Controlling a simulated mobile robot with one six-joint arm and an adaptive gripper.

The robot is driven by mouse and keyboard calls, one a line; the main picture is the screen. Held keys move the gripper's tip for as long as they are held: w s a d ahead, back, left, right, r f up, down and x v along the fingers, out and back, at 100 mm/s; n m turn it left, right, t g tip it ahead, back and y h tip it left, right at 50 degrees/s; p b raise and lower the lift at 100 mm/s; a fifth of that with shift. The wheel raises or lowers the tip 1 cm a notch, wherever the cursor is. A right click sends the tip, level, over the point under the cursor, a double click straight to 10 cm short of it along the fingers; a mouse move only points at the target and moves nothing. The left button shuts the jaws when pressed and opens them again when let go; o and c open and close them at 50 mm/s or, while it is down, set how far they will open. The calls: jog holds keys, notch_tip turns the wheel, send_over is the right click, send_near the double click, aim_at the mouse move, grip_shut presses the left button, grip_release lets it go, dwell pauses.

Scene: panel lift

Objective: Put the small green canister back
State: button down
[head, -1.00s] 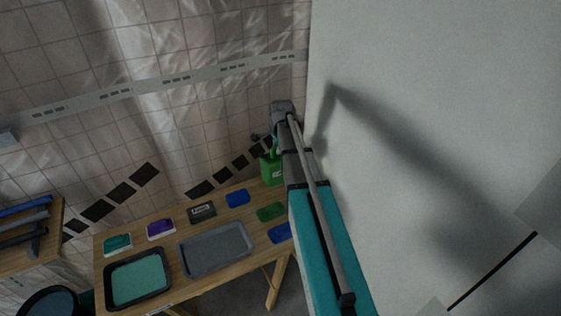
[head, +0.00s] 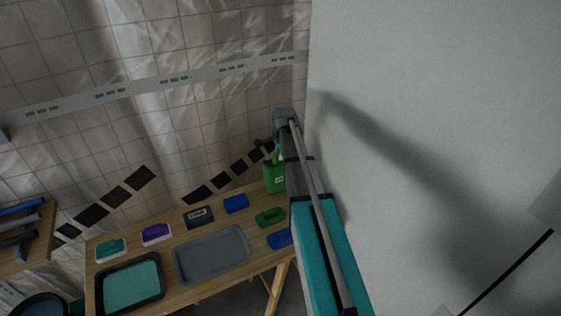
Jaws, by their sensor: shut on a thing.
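A green canister (head: 274,179) with a small white label shows at the back right of the wooden table, just left of my arm. My gripper (head: 272,150) is at the far end of my arm, above the table's back right, directly over the canister. It is shut on the green canister's upper part. A green shallow holder (head: 270,217) and a blue one (head: 280,239) sit on the table below the canister in the picture.
The wooden table (head: 178,242) also bears a grey tray (head: 213,255), a black-rimmed teal tray (head: 130,284), and teal (head: 111,249), purple (head: 156,234), dark grey (head: 199,216) and blue (head: 236,203) holders. A pale wall (head: 440,90) stands close on the right. A rack with bars (head: 22,235) is at left.

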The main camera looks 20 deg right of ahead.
jog(key=shift+w+d+f+b, duration=0.15)
jog(key=shift+w+f+b, duration=0.05)
jog(key=shift+f+b, duration=0.25)
jog(key=shift+w+d+f+b, duration=0.15)
jog(key=shift+f+b, duration=0.25)
jog(key=shift+s+b+x, duration=0.25)
jog(key=shift+b+x, duration=0.85)
jog(key=shift+b, duration=0.1)
jog(key=shift+f, duration=0.1)
jog(key=c, duration=0.6)
grip_release()
jog(key=p+v, duration=1.1)
jog(key=v, duration=0.1)
jog(key=shift+p, duration=0.4)
